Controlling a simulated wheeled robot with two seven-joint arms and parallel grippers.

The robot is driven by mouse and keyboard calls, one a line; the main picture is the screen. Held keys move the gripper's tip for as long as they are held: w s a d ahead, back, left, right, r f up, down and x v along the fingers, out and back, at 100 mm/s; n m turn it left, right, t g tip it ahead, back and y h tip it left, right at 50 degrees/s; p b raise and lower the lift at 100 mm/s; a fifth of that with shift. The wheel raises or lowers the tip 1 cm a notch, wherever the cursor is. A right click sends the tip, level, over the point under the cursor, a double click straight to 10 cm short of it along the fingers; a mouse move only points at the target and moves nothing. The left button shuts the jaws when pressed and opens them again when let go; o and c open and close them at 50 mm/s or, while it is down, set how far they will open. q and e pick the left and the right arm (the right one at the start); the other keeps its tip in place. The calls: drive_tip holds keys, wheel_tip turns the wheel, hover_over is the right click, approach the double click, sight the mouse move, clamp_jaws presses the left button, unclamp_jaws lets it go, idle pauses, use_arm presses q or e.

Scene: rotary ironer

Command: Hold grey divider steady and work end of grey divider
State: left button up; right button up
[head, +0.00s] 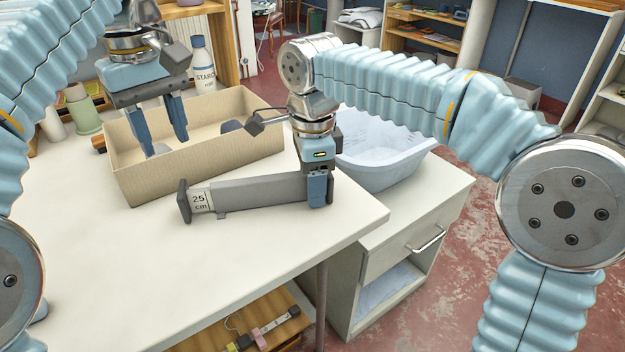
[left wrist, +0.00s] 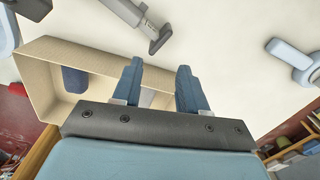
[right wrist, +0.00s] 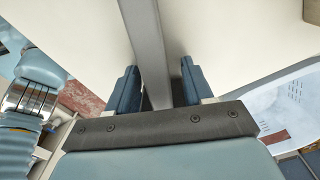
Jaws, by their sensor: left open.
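The grey divider (head: 255,191) lies lengthwise across the white tabletop in front of the box, with a dark end pad (head: 184,201) and a "25 cm" label at its left end. In the left wrist view that padded end (left wrist: 160,38) is beyond the fingertips. My left gripper (head: 167,143) is open and empty over the box, apart from the divider. My right gripper (head: 319,188) is at the divider's right end, one finger on each side of the bar (right wrist: 152,60). Whether both fingers press on it is unclear; that end is mostly hidden.
A pale basket (head: 385,158) sits to the right on a lower cabinet. The front left tabletop is clear.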

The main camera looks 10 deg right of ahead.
clamp_jaws()
use_arm(q)
drive_tip(key=shift+a, duration=0.1)
clamp_jaws()
drive_tip(key=n+g+h, duration=0.1)
drive_tip(key=n+h, duration=0.4)
drive_tip(key=n, duration=0.1)
approach(185, 201)
drive_tip(key=w+a, duration=0.2)
drive_tip(key=a, duration=0.3)
drive_tip(key=a+n+t+h, duration=0.1)
drive_tip(key=a+n+h, duration=0.3)
drive_tip(key=a+n, duration=0.2)
drive_tip(key=x, duration=1)
drive_tip(key=shift+s+d+r, duration=0.15)
drive_tip(key=shift+s+r, duration=0.05)
drive_tip(key=shift+s, duration=0.15)
drive_tip(key=shift+d+r, duration=0.1)
drive_tip(key=shift+d, duration=1.65)
